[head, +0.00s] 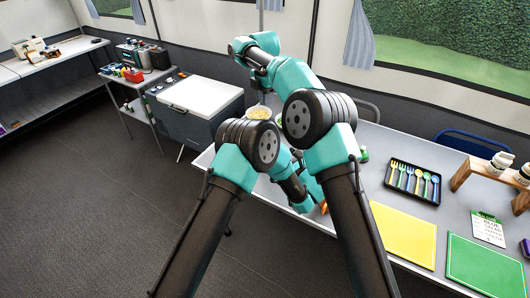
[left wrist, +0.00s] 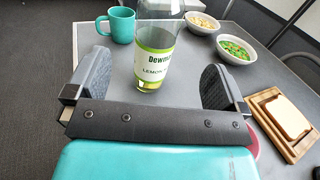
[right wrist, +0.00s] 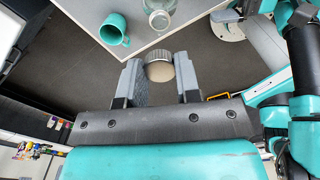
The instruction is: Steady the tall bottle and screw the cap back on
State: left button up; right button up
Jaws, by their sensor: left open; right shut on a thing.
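The tall clear bottle (left wrist: 153,38), with a green-and-white lemon label, stands upright on the table in the left wrist view. Its top is cut off there. My left gripper (left wrist: 155,82) is open, with one finger to each side of the bottle in the picture; I see no contact. In the right wrist view the bottle (right wrist: 159,18) shows from above, near the table edge. My right gripper (right wrist: 159,80) is shut on the round cap (right wrist: 158,68), apart from the bottle. In the head view my arms hide the bottle and cap.
A teal mug (left wrist: 122,24) stands beside the bottle. Two bowls, one beige-filled (left wrist: 203,22) and one green-filled (left wrist: 237,50), stand behind. A wooden board (left wrist: 268,104) holds bread at right. A cutlery tray (head: 391,181) and a yellow board (head: 402,236) lie farther right.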

pick_arm(q)
jog(key=shift+w+a, duration=0.1)
jog(key=x, duration=1.1)
jog(key=shift+w+a, duration=0.2)
jog(key=shift+w, duration=0.1)
jog(key=shift+c, duration=0.4)
jog(key=c, duration=1.3)
pick_arm(e)
jog(key=shift+f, duration=2.5)
jog(key=shift+f, duration=0.1)
jog(key=shift+f, duration=0.85)
jog(key=shift+f, duration=0.5)
